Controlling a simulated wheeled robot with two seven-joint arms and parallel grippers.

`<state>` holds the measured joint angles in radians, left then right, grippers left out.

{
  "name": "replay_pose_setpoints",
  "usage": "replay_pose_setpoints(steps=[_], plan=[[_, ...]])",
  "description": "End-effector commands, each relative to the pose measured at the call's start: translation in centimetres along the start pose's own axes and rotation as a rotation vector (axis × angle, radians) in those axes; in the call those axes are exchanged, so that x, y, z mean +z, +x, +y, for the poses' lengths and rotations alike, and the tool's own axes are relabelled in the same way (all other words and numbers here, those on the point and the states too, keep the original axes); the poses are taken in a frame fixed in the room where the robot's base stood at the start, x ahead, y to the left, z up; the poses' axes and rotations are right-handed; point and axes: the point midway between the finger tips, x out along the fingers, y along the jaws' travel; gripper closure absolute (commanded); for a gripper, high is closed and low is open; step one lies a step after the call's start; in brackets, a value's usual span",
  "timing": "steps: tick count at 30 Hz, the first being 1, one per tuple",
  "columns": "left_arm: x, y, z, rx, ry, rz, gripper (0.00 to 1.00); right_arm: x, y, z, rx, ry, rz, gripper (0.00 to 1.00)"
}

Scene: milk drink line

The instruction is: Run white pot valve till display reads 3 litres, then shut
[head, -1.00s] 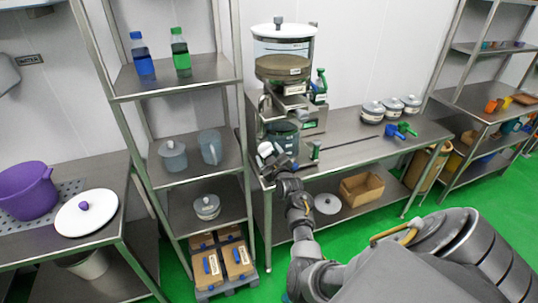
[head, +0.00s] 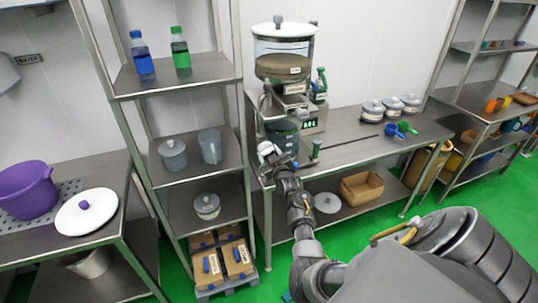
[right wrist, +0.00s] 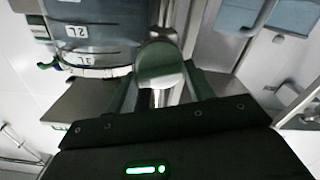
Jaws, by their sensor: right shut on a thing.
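The clear tank (head: 283,65) with a white lid stands raised on the middle bench and holds a brown-grey liquid. A dark, see-through jug (head: 282,136) stands under it; its 2L and 1L marks show upside down in the right wrist view (right wrist: 75,35). A small display (head: 309,123) beside the jug is lit with green digits, too small to read surely. My left gripper is out of view.
Blue and green scoops (head: 397,131) and lidded pots (head: 392,106) stand on the bench to the right. A metal shelf unit (head: 180,80) with jugs and bottles stands close on the left.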

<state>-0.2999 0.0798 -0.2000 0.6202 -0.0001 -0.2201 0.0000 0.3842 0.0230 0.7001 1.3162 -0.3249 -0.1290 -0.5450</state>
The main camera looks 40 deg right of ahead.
Motion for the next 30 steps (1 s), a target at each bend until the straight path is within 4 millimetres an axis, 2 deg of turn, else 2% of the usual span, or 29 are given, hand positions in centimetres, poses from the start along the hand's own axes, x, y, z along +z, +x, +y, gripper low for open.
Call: replay_pose_setpoints(steps=[15,30], plan=[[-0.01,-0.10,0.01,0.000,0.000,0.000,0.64,-0.01,-0.01,0.01,0.000,0.307,0.001,0.70],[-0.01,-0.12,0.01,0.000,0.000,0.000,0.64,0.00,-0.01,-0.01,0.000,0.366,0.000,0.70]])
